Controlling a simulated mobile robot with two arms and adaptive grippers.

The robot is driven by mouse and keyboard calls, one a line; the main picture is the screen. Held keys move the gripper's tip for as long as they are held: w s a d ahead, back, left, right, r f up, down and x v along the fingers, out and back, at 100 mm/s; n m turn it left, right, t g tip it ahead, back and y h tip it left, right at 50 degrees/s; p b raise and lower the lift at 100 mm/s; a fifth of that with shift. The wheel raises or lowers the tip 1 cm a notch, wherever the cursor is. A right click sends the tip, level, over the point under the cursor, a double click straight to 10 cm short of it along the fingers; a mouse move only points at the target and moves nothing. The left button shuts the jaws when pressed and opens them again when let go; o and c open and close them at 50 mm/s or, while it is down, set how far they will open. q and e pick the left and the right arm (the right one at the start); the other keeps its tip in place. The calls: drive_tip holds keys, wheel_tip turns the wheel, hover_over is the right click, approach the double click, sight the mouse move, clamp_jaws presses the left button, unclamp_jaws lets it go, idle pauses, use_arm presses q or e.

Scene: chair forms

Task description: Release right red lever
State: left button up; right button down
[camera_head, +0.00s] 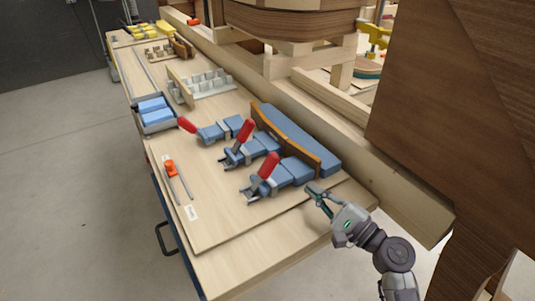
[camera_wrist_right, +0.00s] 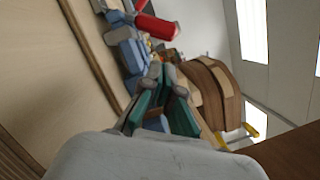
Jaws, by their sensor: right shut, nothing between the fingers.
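Three toggle clamps with red handles stand in a row on the wooden board. The right red lever (camera_head: 263,169) is raised at a tilt above its blue clamp block (camera_head: 296,170). The middle red lever (camera_head: 243,131) is also raised, and the left red lever (camera_head: 187,125) lies lower, pointing left. The clamps sit against a curved wooden piece (camera_head: 287,139) backed by a blue form. My right gripper (camera_head: 313,194) is shut and empty, right of the right clamp and apart from its lever. In the wrist view, the gripper (camera_wrist_right: 162,80) points toward the clamps and a red handle (camera_wrist_right: 156,27).
A blue-filled tray (camera_head: 155,125) and an orange-handled tool (camera_head: 171,170) lie on the left. Slotted holders (camera_head: 208,86) stand farther back. A long wooden beam (camera_head: 390,188) and a large brown panel bound the right side. The board's front is clear.

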sight(265, 171)
drive_tip(key=shift+w+a, duration=0.3)
drive_tip(key=shift+w+a+r, duration=0.15)
drive_tip(key=shift+w+a, duration=0.1)
drive_tip(key=p+x, duration=0.1)
drive_tip(key=x, duration=0.2)
drive_tip(key=shift+w+a+r+p, duration=0.1)
drive_tip(key=shift+a+r+p, duration=0.05)
drive_tip(key=shift+r+p, duration=0.25)
drive_tip(key=x, duration=0.2)
drive_tip(key=p+x, duration=0.1)
drive_tip(key=x, duration=0.1)
drive_tip(key=shift+w+a+f, duration=0.1)
drive_tip(key=shift+f, duration=0.2)
use_arm(q)
drive_tip(key=shift+s+d+r, duration=0.1)
drive_tip(key=shift+d+r, duration=0.05)
drive_tip(key=shift+r, duration=0.6)
drive_tip(key=shift+s+d+r, duration=0.1)
drive_tip(key=shift+r, duration=0.6)
use_arm(e)
drive_tip(key=shift+w+a, duration=0.3)
drive_tip(key=shift+a, duration=0.05)
drive_tip(key=shift+r, duration=0.1)
